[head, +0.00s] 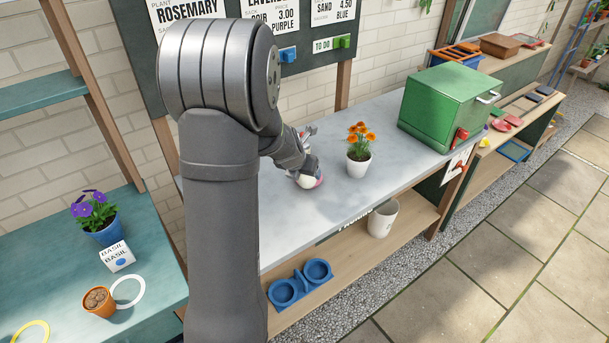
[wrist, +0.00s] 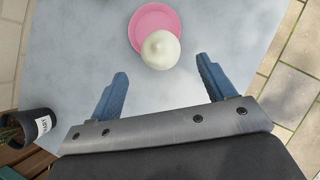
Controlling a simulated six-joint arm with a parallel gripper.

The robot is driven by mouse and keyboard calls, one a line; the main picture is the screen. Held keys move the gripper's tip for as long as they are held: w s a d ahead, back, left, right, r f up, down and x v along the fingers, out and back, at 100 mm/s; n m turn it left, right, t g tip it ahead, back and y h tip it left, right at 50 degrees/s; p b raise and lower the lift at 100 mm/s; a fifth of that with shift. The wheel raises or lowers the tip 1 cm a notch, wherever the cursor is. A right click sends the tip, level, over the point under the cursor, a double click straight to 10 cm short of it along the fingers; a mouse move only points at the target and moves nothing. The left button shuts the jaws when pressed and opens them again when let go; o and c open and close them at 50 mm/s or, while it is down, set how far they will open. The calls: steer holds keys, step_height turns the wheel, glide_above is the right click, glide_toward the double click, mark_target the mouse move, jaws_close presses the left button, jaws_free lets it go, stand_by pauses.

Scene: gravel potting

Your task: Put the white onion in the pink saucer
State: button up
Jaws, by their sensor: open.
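The white onion (wrist: 161,50) is in the upper middle of the wrist view. It overlaps the near edge of the pink saucer (wrist: 152,17); I cannot tell whether it rests in the saucer or just in front of it. My gripper (wrist: 162,68) is open, its two blue fingers spread wide with nothing between them, on the near side of the onion.
A white pot of orange flowers (head: 358,162) stands to the right on the grey tabletop (head: 400,166). A green box (head: 447,107) stands farther right. A white pot (head: 383,218) and a blue double holder (head: 300,283) are on the lower shelf. A dark labelled pot (wrist: 38,126) is left in the wrist view.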

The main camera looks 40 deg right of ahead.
mark_target(306, 177)
steer(key=v, duration=0.5)
steer(key=shift+s+a+r, duration=0.1)
steer(key=shift+a+r, duration=0.05)
steer(key=shift+r, duration=0.1)
steer(key=shift+f, duration=0.1)
steer(key=x, duration=1.1)
steer(key=shift+f, duration=0.3)
steer(key=shift+d+f, duration=0.25)
steer(key=shift+f, duration=0.35)
steer(key=shift+r, duration=0.1)
steer(key=shift+r, duration=0.15)
